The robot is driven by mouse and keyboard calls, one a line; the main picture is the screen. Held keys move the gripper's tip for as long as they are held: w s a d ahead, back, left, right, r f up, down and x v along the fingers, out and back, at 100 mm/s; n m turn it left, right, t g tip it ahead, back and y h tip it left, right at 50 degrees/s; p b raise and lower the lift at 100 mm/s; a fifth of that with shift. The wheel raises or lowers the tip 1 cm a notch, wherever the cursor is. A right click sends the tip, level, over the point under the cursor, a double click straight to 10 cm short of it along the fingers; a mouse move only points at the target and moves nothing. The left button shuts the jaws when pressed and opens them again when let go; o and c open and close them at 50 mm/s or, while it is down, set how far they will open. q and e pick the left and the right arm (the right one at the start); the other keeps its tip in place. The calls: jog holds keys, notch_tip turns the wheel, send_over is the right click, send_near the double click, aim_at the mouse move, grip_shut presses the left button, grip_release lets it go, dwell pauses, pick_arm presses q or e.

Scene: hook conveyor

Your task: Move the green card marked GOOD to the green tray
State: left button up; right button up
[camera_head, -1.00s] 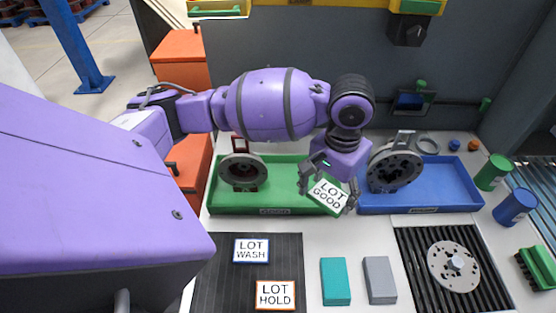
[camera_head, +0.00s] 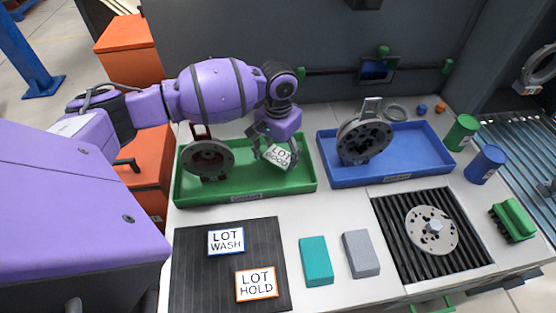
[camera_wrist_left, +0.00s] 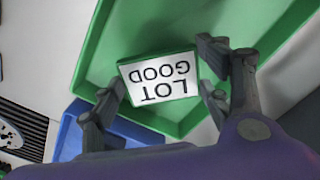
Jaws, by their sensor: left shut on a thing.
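The green-edged card marked LOT GOOD (camera_head: 280,155) is held in my left gripper (camera_head: 275,157), which is shut on it. The card is tilted over the right part of the green tray (camera_head: 246,190). In the left wrist view, the card (camera_wrist_left: 160,78) sits between the two fingers of my left gripper (camera_wrist_left: 163,95), with the green tray floor (camera_wrist_left: 240,20) behind it. I cannot tell whether the card touches the tray. A grey flanged part (camera_head: 209,158) stands in the left part of the tray. My right gripper is not in view.
A blue tray (camera_head: 400,175) with a grey flanged part (camera_head: 365,142) stands right of the green tray. The LOT WASH card (camera_head: 226,241) and LOT HOLD card (camera_head: 257,283) lie on a dark mat (camera_head: 200,280). Teal (camera_head: 316,260) and grey (camera_head: 361,253) blocks lie in front.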

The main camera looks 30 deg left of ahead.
aim_at(278, 157)
pick_arm(q)
jog(key=shift+w+a+f, duration=0.1)
jog(key=shift+a+f, duration=0.1)
jog(key=shift+f, duration=1.55)
jog(key=shift+f, duration=0.1)
jog(key=o, duration=0.9)
jog(key=shift+f, duration=0.1)
jog(key=shift+o, duration=0.2)
notch_tip(278, 157, up, 12)
jog(key=shift+r+p, duration=0.2)
jog(key=shift+p, duration=0.2)
jog(key=shift+d+f, duration=0.1)
